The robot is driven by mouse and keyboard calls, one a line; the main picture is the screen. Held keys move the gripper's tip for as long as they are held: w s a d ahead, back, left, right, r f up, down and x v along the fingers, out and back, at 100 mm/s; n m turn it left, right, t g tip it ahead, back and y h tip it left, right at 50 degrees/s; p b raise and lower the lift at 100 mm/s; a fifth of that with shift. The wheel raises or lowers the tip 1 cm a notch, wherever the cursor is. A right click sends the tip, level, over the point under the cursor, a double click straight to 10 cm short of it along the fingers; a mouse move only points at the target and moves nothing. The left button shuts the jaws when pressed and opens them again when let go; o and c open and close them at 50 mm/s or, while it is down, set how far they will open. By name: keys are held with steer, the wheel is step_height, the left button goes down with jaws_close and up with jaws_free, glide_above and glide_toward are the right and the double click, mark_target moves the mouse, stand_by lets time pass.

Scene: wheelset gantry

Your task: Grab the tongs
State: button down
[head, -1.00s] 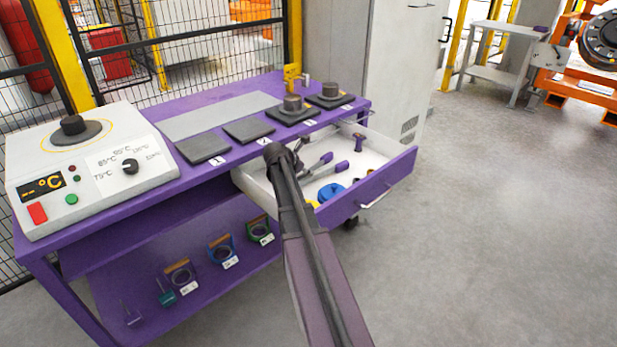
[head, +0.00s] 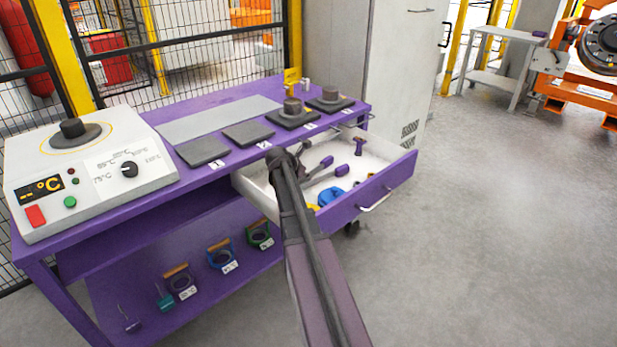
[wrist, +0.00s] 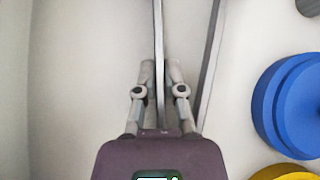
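The tongs (head: 319,167) lie in the open white-lined drawer, two grey arms with purple handle ends.
The purple bench (head: 130,213) above the drawer carries a heater unit (head: 95,175) and dark pads. Floor to the right is free.

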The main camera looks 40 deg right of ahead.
steer(key=shift+r, duration=0.15)
stand_by(0.4)
steer(key=shift+a+r+p, duration=0.1)
steer(key=shift+r+p, duration=0.5)
steer(key=shift+p, duration=0.15)
steer(key=a, duration=0.2)
steer(key=s+a, duration=0.1)
steer(key=a, duration=0.5)
steer(key=shift+s+f, duration=0.15)
steer(key=shift+s, duration=0.25)
steer(key=shift+w+d+r+p, duration=0.1)
steer(key=shift+d+r+p, duration=0.05)
steer(key=shift+r+p, duration=0.5)
step_height(320, 180, up, 12)
steer(key=p, duration=1.2)
steer(key=shift+r, duration=0.25)
